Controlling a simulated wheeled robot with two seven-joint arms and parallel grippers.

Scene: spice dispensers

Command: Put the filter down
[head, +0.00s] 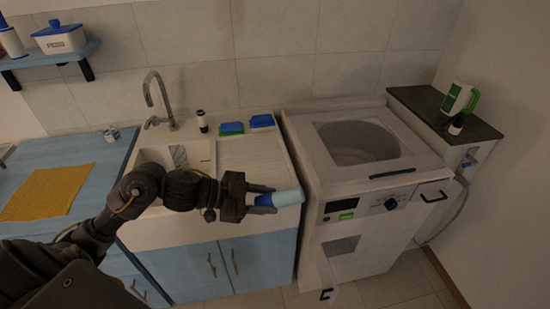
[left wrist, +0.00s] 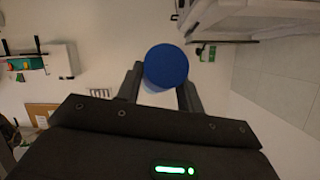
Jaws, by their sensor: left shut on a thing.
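The filter appears to be the blue and pale-blue cylinder (head: 286,197) in my left gripper (head: 262,199). In the head view it lies roughly sideways, its pale end pointing right, in front of the sink unit's right side. In the left wrist view the filter (left wrist: 166,65) shows its round blue end between the two dark fingers (left wrist: 162,84) of my left gripper, which is shut on it. The fingers hide part of its sides. My right gripper is not in view.
The white sink unit (head: 265,165) has a ribbed drainboard with two sponges (head: 232,128) at its back. A white washing machine (head: 347,188) stands to the right with an open top and an open lower front flap. Blue counter (head: 95,155) at left has a yellow cloth (head: 48,192).

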